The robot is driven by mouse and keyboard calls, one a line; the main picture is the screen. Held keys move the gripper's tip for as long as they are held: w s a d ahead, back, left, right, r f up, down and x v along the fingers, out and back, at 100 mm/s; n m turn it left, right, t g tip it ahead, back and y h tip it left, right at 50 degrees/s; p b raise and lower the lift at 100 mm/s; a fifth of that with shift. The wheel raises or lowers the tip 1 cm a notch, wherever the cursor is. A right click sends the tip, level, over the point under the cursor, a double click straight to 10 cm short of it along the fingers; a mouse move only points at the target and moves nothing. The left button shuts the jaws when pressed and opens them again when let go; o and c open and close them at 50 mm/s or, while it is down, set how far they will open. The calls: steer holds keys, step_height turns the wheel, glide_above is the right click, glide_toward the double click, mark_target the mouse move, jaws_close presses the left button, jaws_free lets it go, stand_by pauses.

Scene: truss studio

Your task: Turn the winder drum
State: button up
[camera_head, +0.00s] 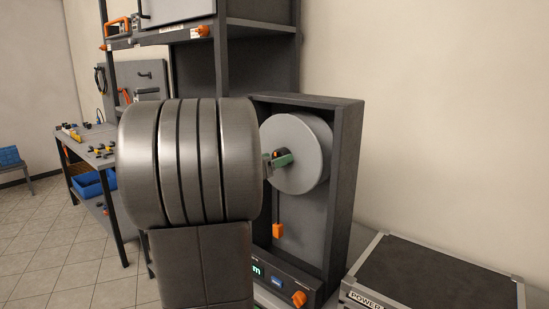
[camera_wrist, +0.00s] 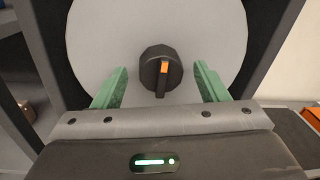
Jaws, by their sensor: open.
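The winder drum (camera_head: 306,146) is a light grey disc set in a dark upright frame (camera_head: 347,170). In the wrist view the drum (camera_wrist: 110,35) fills the upper middle. A black knob (camera_wrist: 161,72) with an orange mark stands at its centre, its narrow grip hanging downward. My gripper (camera_wrist: 160,84) is open, with one green finger on each side of the knob and a visible gap to each. In the head view my gripper (camera_head: 278,160) is at the drum's face, and my arm hides the drum's left side and most of the knob.
An orange tag (camera_head: 278,230) hangs below the drum. A panel with a green display and an orange knob (camera_head: 299,299) sits at the frame's base. A black-topped case (camera_head: 430,275) stands at right. Shelving (camera_head: 258,27) rises behind; a table (camera_head: 88,146) with small parts is at left.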

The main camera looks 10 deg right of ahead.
steer(key=shift+w+d, duration=0.25)
steer(key=shift+d, duration=0.15)
steer(key=c, duration=1.4)
